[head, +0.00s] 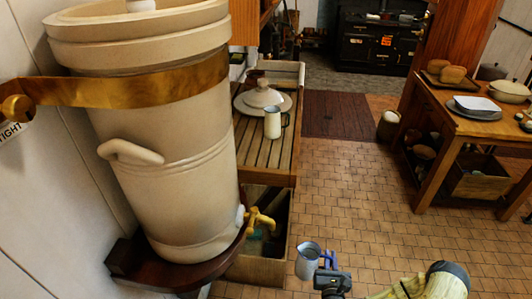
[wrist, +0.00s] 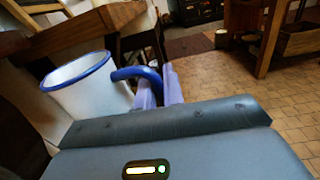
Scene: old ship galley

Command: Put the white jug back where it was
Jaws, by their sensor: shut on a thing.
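A white enamel jug with a blue rim and blue handle (wrist: 80,90) fills the left of the wrist view. It also shows in the head view (head: 307,262), low in front of the wooden bench. My gripper (head: 326,262) is shut on the jug's handle and holds it in the air. In the wrist view the two pale purple fingers (wrist: 160,88) close on the handle, with the jug's body to their left. The jug looks roughly upright, slightly tilted in the wrist view. Its inside is only partly visible.
A second pale jug (head: 273,122) stands on a slatted wooden bench (head: 262,158) beside a lidded white dish (head: 262,98). A large crock (head: 165,130) with a brass tap (head: 260,220) stands at left. A table (head: 465,122) is at right. Tiled floor (head: 350,195) lies free between.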

